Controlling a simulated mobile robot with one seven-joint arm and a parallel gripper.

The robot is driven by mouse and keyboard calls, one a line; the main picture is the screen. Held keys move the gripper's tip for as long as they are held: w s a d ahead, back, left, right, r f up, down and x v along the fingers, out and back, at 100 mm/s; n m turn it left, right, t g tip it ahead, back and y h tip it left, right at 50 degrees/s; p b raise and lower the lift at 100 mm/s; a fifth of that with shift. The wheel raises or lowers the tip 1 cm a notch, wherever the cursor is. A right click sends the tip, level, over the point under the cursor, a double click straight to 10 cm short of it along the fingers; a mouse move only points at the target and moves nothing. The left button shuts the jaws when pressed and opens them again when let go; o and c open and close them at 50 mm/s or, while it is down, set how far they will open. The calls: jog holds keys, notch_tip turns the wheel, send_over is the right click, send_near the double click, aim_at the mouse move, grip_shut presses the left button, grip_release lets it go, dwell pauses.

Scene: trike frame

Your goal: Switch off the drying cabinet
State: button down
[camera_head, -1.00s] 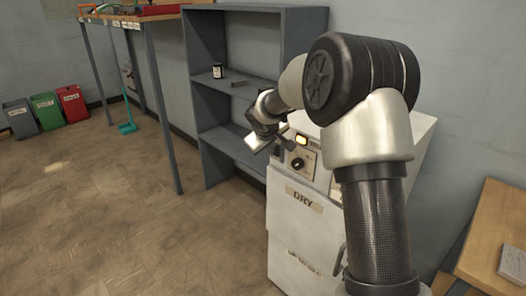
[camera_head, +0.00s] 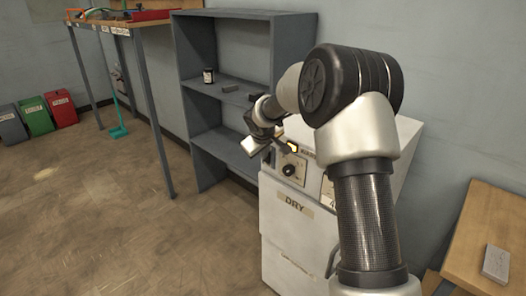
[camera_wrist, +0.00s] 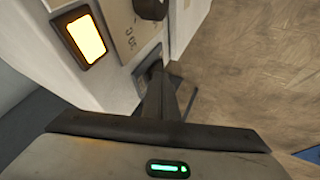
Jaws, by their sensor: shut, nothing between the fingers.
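The drying cabinet (camera_head: 288,225) is a white box with a "DRY" label, standing against the wall at the middle right. Its slanted control panel has a dark round knob (camera_head: 289,170) and a lit amber rectangular light (camera_head: 293,147). In the wrist view the amber light (camera_wrist: 85,38) glows large at upper left, and part of the knob (camera_wrist: 150,8) shows at the top edge. My gripper (camera_head: 272,154) is close to the panel, left of the light. In the wrist view the gripper (camera_wrist: 167,92) is shut and empty, its fingertips below the knob. I cannot tell whether it touches the panel.
A grey shelf unit (camera_head: 243,15) with a small jar (camera_head: 208,75) stands left of the cabinet. A workbench (camera_head: 120,26) is at upper left. A wooden table (camera_head: 482,225) with a grey block (camera_head: 496,262) is at right.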

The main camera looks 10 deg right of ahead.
jog(key=shift+r, duration=0.1)
jog(key=shift+r+p, duration=0.55)
jog(key=shift+r, duration=0.15)
jog(key=shift+a, duration=0.1)
